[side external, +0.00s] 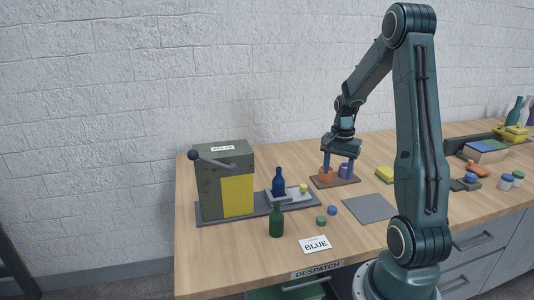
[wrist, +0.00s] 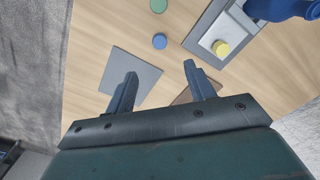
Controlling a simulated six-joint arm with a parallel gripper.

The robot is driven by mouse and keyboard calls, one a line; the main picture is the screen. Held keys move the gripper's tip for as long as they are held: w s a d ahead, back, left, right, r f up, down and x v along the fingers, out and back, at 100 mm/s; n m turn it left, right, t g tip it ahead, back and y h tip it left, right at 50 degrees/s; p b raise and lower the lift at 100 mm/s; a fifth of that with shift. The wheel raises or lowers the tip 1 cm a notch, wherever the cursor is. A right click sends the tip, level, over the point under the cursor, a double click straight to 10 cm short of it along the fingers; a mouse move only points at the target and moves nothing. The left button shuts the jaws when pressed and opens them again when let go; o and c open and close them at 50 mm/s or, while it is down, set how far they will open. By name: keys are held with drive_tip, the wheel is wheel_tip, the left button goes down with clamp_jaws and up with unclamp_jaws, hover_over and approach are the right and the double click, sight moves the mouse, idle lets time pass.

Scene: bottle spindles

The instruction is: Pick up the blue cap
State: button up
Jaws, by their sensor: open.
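The blue cap (side external: 331,210) lies on the bare wood in front of the grey tray, and it also shows in the wrist view (wrist: 160,41). A green cap (side external: 321,220) lies beside it, nearer the front edge, and shows at the top of the wrist view (wrist: 158,5). My gripper (side external: 340,170) is above the brown board with the orange and purple pieces, to the right of and behind the blue cap. In the wrist view its fingers (wrist: 160,82) are apart with nothing between them, and the blue cap lies beyond their tips.
A blue bottle (side external: 279,183) and a yellow cap (side external: 304,188) stand on the grey tray (side external: 290,205) beside the green and yellow box (side external: 224,180). A green bottle (side external: 276,221) stands left of a "BLUE" card (side external: 315,245). A flat grey mat (side external: 370,208) lies right of the blue cap.

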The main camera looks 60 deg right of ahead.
drive_tip(key=shift+s+d+f, duration=0.2)
drive_tip(key=shift+d+f, duration=0.05)
drive_tip(key=shift+f, duration=0.05)
drive_tip(key=shift+f, duration=0.1)
hover_over(333, 208)
wheel_tip(333, 208, down, 8)
drive_tip(key=shift+s+f, duration=0.1)
drive_tip(key=shift+f, duration=0.1)
drive_tip(key=shift+f, duration=0.1)
drive_tip(key=shift+f, duration=2.5)
drive_tip(key=shift+c, duration=0.4)
drive_tip(key=c, duration=0.9)
